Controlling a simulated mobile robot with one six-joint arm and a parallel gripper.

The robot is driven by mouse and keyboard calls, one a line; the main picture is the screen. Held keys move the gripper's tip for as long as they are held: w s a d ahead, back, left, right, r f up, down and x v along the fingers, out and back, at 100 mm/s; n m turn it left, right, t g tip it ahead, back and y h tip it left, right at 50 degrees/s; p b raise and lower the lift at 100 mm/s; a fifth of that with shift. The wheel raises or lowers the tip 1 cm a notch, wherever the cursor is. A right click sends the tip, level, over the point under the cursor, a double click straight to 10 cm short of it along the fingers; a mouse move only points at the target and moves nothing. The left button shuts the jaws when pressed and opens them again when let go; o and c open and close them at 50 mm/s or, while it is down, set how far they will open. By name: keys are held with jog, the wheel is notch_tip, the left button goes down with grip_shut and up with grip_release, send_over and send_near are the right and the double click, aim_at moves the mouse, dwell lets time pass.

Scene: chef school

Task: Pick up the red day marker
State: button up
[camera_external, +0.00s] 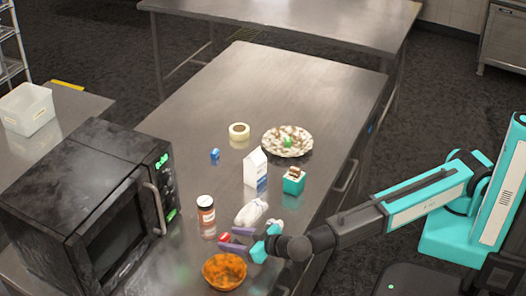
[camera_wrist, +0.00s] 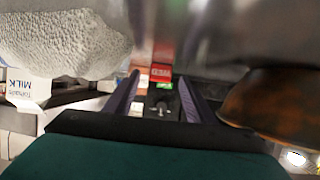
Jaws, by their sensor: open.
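A small red marker with pale lettering (camera_wrist: 161,72) shows in the wrist view, ahead of my gripper and between the lines of its two fingers. A small green patch lies against its lower edge. In the external view a bit of red (camera_external: 224,237) shows at the fingertips and appears to be the same marker. My gripper (camera_external: 232,240) is low over the steel counter, with its purple fingers apart. The fingers also show in the wrist view (camera_wrist: 158,82), with nothing clearly held. I cannot tell whether they touch the marker.
A white lumpy object (camera_external: 251,212) and an orange bowl (camera_external: 224,273) flank my gripper closely. A spice jar (camera_external: 206,210), milk carton (camera_external: 255,168), teal box (camera_external: 294,181), plate (camera_external: 273,150) and tape roll (camera_external: 239,131) stand beyond. A microwave (camera_external: 95,215) is at left. The counter's far end is clear.

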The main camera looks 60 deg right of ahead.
jog(key=shift+w+f, duration=0.25)
jog(key=shift+w, duration=0.3)
jog(key=c, duration=1.1)
jog(key=shift+r, duration=0.1)
jog(key=shift+r+b, duration=1)
jog(key=shift+r, duration=3.9)
